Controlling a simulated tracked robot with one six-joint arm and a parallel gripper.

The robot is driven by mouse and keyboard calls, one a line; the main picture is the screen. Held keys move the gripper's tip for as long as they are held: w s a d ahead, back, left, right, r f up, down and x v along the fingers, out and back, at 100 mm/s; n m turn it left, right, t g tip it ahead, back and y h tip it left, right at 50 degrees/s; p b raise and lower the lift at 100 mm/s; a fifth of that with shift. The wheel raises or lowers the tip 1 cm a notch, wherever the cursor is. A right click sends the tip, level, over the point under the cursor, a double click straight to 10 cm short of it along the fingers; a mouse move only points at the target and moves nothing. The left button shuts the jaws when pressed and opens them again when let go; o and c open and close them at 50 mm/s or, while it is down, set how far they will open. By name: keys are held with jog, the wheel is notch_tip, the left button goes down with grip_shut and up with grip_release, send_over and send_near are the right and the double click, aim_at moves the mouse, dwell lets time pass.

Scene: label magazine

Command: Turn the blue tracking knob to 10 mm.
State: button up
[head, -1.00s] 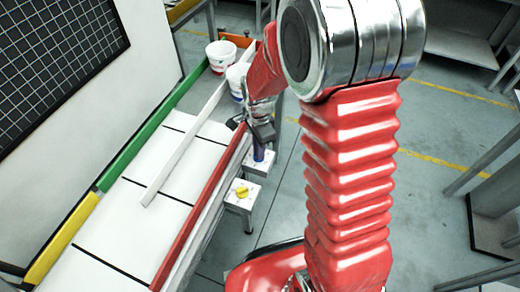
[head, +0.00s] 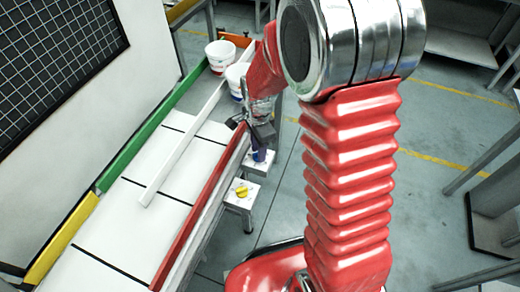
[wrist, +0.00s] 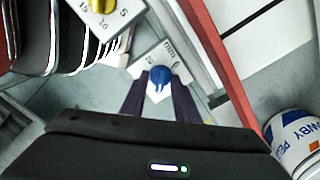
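The blue tracking knob (wrist: 160,78) sits on a white dial plate (wrist: 170,58) with "mm" and numbers printed on it. In the head view the blue knob (head: 258,155) shows just under my gripper (head: 251,131). In the wrist view the two dark fingers of my gripper (wrist: 160,88) stand on either side of the blue knob, with a narrow gap showing on each side. My gripper looks open around or just above it; the exact height is unclear. The knob's pointer is too small to read against the scale.
A yellow knob (head: 241,192) on its own white plate stands nearer. A red rail (head: 212,190) runs along the white table (head: 120,230) beside the dials. Two white tubs, one (head: 220,54) behind the other (head: 237,76), stand at the table's far end.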

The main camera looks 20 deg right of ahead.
notch_tip(320, 180, up, 14)
jog(key=shift+f, duration=0.2)
dwell(0.4)
dwell(0.5)
jog(key=s+r+n+t, duration=0.2)
jog(key=s+r+n, duration=0.3)
jog(key=s+n, duration=0.3)
jog(key=s+d+r+n+t, duration=0.1)
jog(key=s+r+n+t, duration=0.2)
jog(key=s+r+n, duration=0.3)
jog(key=shift+s+n+t, duration=0.3)
jog(key=shift+s+n, duration=0.7)
jog(key=shift+s, duration=1.25)
